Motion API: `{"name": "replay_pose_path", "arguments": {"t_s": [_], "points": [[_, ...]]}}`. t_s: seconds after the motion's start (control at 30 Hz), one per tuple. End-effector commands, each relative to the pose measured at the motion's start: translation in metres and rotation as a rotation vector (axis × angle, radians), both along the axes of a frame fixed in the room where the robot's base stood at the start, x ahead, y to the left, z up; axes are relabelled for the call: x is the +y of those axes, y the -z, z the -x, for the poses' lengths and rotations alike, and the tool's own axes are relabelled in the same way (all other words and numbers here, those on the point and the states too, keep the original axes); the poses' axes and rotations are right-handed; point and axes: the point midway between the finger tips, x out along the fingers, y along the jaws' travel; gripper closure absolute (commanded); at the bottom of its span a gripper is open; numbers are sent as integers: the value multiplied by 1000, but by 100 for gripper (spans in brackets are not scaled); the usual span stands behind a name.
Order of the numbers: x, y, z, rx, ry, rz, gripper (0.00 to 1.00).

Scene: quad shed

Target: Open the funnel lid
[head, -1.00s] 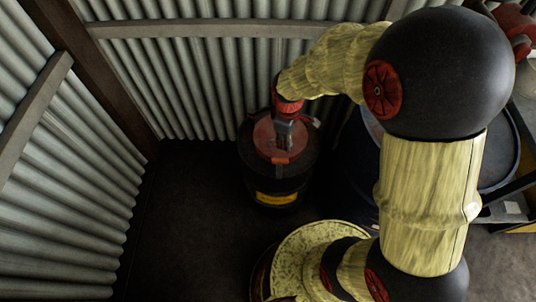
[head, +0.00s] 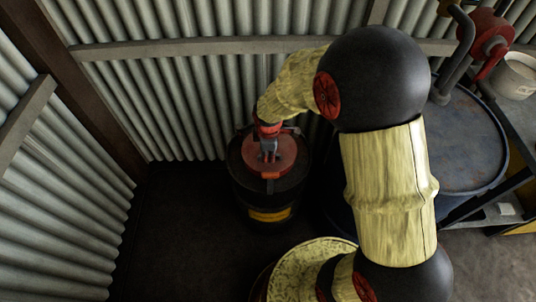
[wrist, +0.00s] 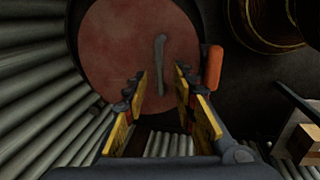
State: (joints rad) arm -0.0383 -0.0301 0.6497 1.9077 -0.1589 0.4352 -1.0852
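The funnel lid (head: 287,152) is a round, dull red disc lying flat on top of a black drum-shaped body (head: 268,196) with a yellow label. In the wrist view, the lid (wrist: 112,50) carries a thin grey bar (wrist: 160,55), and an orange tab (wrist: 213,67) sits at its right edge. My gripper (head: 268,152) is above the lid in the head view and hides part of it. In the wrist view, my gripper (wrist: 161,88) has its yellow-padded fingers apart, with the lower end of the bar appearing between them. Contact with the bar is unclear.
Corrugated metal walls (head: 190,100) stand close behind and to the left. A large blue drum (head: 465,145) is right of the funnel, beyond my arm. A red hand pump (head: 490,40) and a pale bucket (head: 516,75) are at the upper right. Dark floor (head: 180,230) is clear at left.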

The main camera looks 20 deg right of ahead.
Motion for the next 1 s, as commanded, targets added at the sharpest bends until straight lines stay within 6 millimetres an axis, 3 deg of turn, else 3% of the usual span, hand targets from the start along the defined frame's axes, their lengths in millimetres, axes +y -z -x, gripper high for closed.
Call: {"name": "replay_pose_path", "arguments": {"t_s": [0.3,0.8,1.0], "points": [[0,6,-2,-1,1,0,73],[0,6,-2,-1,1,-1,100],[0,6,-2,-1,1,-1,100]]}}
